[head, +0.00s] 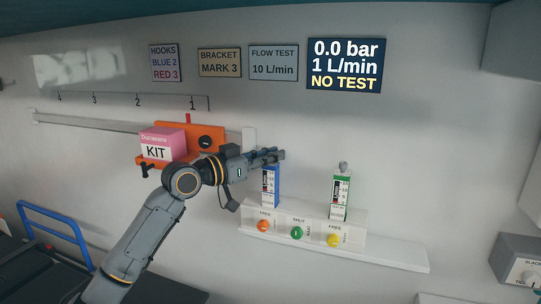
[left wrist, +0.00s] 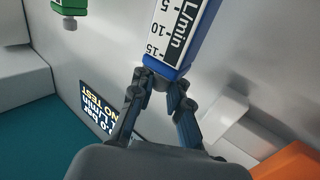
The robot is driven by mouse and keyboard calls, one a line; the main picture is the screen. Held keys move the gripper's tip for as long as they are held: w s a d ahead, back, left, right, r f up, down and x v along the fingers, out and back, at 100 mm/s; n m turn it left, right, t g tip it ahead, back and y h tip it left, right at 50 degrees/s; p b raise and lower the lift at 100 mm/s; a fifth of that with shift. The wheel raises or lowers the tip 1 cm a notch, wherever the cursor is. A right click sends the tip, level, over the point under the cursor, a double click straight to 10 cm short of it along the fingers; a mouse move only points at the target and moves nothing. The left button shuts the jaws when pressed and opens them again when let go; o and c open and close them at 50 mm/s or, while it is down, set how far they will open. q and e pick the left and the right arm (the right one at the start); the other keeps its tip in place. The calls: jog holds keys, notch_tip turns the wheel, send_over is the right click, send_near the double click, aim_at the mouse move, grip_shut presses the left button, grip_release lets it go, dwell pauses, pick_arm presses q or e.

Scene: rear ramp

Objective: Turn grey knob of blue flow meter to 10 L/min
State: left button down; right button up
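The blue flow meter (head: 270,187) stands upright on the white panel, below my left gripper (head: 276,155). In the left wrist view the blue flow meter (left wrist: 178,38) appears upside down, its scale marked 5, 10, 15 L/min. My left gripper (left wrist: 159,88) has its fingertips close together at the meter's top end, on either side of the grey knob (left wrist: 158,84), which is mostly hidden; it appears shut on it. The display (head: 345,64) reads 0.0 bar, 1 L/min, NO TEST. A sign (head: 273,63) says FLOW TEST 10 L/min. My right gripper is not in view.
A green flow meter (head: 340,197) with its own grey knob stands to the right. Orange, green and yellow knobs sit on the panel front (head: 314,232). An orange bracket (head: 215,131) and a pink-and-white KIT box (head: 161,146) are at the left, near my arm.

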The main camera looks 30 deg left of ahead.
pick_arm(q)
jog(key=shift+f+m+g+h+b, duration=0.2)
jog(key=shift+m+g+h+b, duration=0.15)
jog(key=shift+h+b, duration=0.35)
jog(key=shift+w+m+g+h+b, duration=0.1)
jog(key=shift+m+g+h+b, duration=0.15)
jog(key=shift+m+h+b, duration=0.5)
jog(key=shift+r+m+g+h+b, duration=0.1)
jog(key=shift+m+g+h+b, duration=0.45)
jog(key=shift+h, duration=0.2)
jog(key=shift+m+g+h, duration=0.35)
jog(key=shift+g+h, duration=0.1)
jog(key=shift+h, duration=0.05)
jog(key=c, duration=1.3)
grip_release()
jog(key=shift+s+a+r, duration=0.1)
jog(key=shift+s+a, duration=0.05)
jog(key=shift+s, duration=0.05)
jog(key=v, duration=1.1)
jog(key=shift+s+a, duration=0.2)
jog(key=shift+s, duration=0.1)
